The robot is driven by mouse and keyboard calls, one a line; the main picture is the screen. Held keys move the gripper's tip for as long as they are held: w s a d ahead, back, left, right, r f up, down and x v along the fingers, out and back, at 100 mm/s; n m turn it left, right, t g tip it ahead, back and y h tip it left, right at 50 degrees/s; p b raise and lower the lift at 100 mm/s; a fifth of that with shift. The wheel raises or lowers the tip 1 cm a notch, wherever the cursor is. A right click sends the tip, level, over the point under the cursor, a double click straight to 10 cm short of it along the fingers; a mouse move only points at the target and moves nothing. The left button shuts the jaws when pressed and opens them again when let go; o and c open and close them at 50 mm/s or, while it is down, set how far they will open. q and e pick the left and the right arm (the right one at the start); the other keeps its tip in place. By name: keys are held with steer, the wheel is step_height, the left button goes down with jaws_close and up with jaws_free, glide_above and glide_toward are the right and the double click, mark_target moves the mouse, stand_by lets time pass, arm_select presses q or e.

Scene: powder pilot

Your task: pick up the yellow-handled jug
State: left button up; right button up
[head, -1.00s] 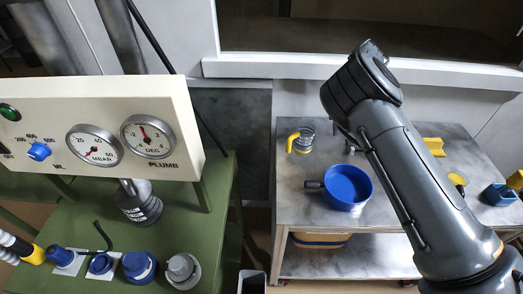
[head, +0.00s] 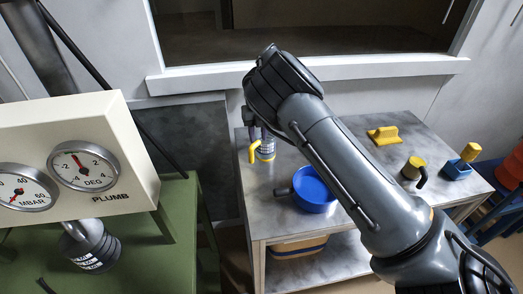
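The yellow-handled jug (head: 267,151) stands upright at the left back of the grey metal table (head: 345,220). Its body looks clear with dark markings, and its yellow handle faces left. My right gripper (head: 257,130) points down right over the jug, its fingers at or just above the rim. My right wrist hides much of the gripper, so I cannot tell whether the fingers touch the jug or how far apart they are. My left gripper is out of view.
A gauge panel (head: 75,165) stands on a green bench at left.

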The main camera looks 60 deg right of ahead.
mark_target(258, 155)
step_height(258, 155, down, 5)
steer(key=shift+b, duration=0.7)
steer(key=shift+c, duration=0.3)
jaws_close()
